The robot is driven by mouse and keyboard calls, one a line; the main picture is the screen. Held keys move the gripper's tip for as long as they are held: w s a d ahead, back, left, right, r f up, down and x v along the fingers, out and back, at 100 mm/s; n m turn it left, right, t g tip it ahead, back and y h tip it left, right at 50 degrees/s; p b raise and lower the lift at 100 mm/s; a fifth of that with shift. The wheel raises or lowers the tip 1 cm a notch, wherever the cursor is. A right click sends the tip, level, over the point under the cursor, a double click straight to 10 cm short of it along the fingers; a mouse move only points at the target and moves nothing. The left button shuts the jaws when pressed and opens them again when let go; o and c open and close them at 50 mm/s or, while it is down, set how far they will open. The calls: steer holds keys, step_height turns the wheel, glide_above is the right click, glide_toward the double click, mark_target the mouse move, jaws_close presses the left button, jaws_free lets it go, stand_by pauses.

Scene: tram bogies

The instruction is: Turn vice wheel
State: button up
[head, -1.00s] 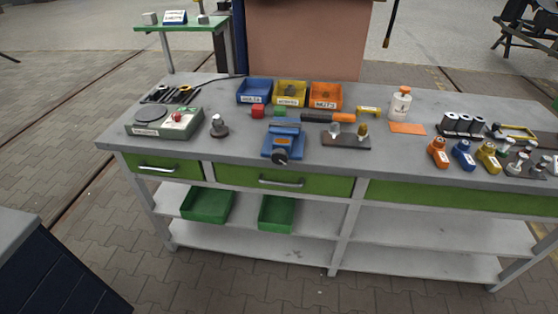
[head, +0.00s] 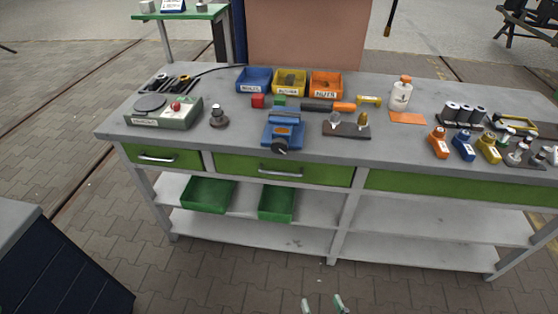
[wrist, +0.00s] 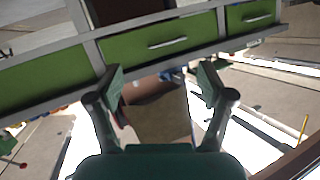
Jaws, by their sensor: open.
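The blue vice (head: 284,129) sits at the front edge of the grey workbench (head: 230,147), near its middle. Its dark round wheel (head: 280,146) faces me at the bench's front edge, above a green drawer. My gripper (head: 322,302) shows only as two pale green fingertips at the bottom edge of the head view, well below and apart from the vice. In the wrist view my gripper (wrist: 163,85) has its fingers spread wide with nothing between them. The wheel cannot be made out in the wrist view.
Blue, yellow and orange bins (head: 289,82) stand behind the vice. A post holder (head: 218,117) is left of it, and a dark block with two upright pieces (head: 346,128) right of it. Drawer handles (head: 281,173) stick out below. The floor before the bench is clear.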

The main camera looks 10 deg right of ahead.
steer(key=w+a+m+h, duration=0.1)
steer(key=w+m, duration=0.1)
steer(key=w, duration=0.8)
steer(key=m+t+h, duration=0.2)
steer(key=m+h, duration=0.4)
steer(key=m, duration=0.2)
glide_toward(279, 149)
steer(key=x, duration=1.1)
steer(key=shift+a, duration=0.1)
steer(key=c, duration=1.2)
